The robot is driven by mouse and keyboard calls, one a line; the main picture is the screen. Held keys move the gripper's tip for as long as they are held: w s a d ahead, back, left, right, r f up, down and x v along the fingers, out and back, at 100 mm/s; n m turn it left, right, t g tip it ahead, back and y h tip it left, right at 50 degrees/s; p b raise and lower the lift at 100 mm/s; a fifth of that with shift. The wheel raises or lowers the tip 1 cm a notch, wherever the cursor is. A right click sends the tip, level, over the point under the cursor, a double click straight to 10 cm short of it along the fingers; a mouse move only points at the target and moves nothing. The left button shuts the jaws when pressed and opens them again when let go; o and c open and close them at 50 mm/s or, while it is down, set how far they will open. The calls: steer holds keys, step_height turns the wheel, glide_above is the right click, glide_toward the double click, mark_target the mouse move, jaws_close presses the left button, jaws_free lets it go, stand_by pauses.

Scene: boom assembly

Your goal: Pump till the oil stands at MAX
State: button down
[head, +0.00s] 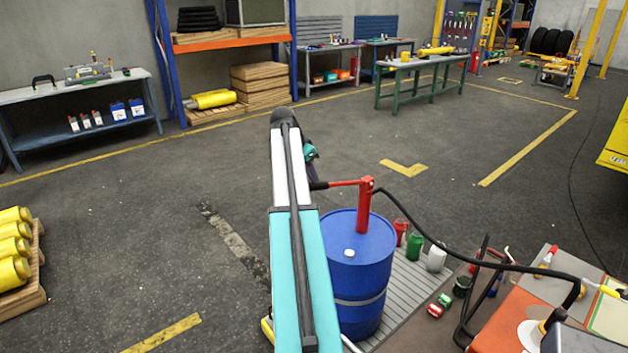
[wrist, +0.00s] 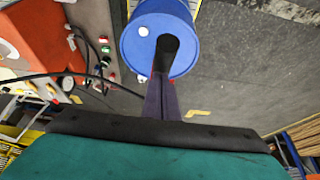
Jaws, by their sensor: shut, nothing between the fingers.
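A blue drum (head: 345,285) stands at centre with a red hand pump (head: 364,207) upright on its lid. The pump's red lever runs left to a black grip (head: 318,186). My gripper (head: 313,172) is beside and just above that grip, partly hidden behind my arm. In the wrist view the drum (wrist: 140,62) is at the top, and my shut, dark purple fingers (wrist: 163,98) point toward it. A black rounded shape overlaps the lid at their tips; I cannot tell whether they touch the lever. No oil level or MAX mark is readable.
A black hose (head: 470,262) runs from the pump to the orange machine (head: 508,325) at right. Bottles and cans, including a green one (head: 414,248), stand beside the drum. Yellow cylinders (head: 12,245) lie on a pallet at left. The floor behind the drum is clear.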

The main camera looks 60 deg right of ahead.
step_height(320, 180, up, 5)
steer(key=shift+r+p, duration=0.1)
steer(key=shift+p, duration=0.8)
stand_by(0.7)
steer(key=shift+f+b, duration=4.35)
steer(key=shift+f, duration=5.1)
step_height(320, 180, up, 19)
steer(key=p, duration=0.8)
steer(key=shift+f, duration=0.15)
